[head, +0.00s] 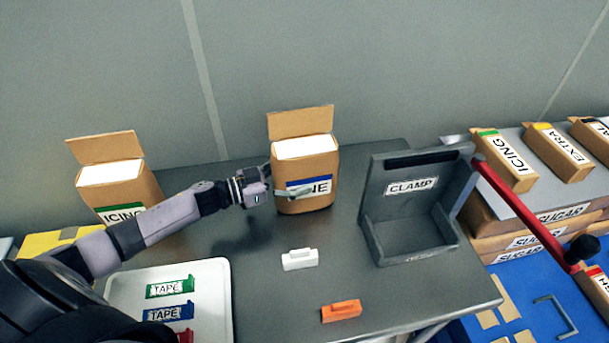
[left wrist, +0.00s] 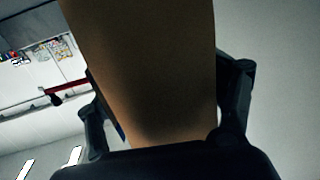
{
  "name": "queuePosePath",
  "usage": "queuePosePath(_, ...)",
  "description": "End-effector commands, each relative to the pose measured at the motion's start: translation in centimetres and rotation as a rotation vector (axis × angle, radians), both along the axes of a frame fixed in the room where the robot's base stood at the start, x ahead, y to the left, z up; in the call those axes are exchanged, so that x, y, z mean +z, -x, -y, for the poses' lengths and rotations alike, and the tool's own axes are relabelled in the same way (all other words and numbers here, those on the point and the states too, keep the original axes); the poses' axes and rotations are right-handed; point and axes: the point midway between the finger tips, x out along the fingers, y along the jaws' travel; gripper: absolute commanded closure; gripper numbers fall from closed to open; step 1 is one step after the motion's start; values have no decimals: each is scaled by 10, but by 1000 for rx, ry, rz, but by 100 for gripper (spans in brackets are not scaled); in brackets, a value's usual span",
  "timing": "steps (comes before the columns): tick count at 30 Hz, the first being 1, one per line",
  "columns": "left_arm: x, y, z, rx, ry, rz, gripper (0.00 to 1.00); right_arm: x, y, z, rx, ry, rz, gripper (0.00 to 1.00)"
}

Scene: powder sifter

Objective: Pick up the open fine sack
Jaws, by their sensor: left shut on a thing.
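The open fine sack (head: 318,170) is a brown sack with a raised top flap, white contents at its mouth and a blue-edged label, partly covered, ending in "NE". It is upright at the back middle of the grey table in the head view. My left gripper (head: 292,192) is shut on it at label height, coming from the left. In the left wrist view the brown sack (left wrist: 145,75) fills the space between the two fingers of my left gripper (left wrist: 165,115). I cannot tell whether its base touches the table. My right gripper is not in view.
An open icing sack (head: 115,182) stands left. A grey clamp box (head: 408,205) with a red lever (head: 520,210) stands right. White (head: 300,260) and orange (head: 341,311) clips lie in front. A white tray (head: 215,290) holds tape pieces.

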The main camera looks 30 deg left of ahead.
Motion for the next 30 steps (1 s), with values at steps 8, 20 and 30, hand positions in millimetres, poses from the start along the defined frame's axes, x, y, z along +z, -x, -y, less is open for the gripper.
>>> queuePosePath(8,5,-2,0,0,6,7,86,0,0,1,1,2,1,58)
queuePosePath(20,20,-2,-1,-1,2,9,87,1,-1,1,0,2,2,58)
queuePosePath(30,96,-1,0,-3,-1,12,87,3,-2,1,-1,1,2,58)
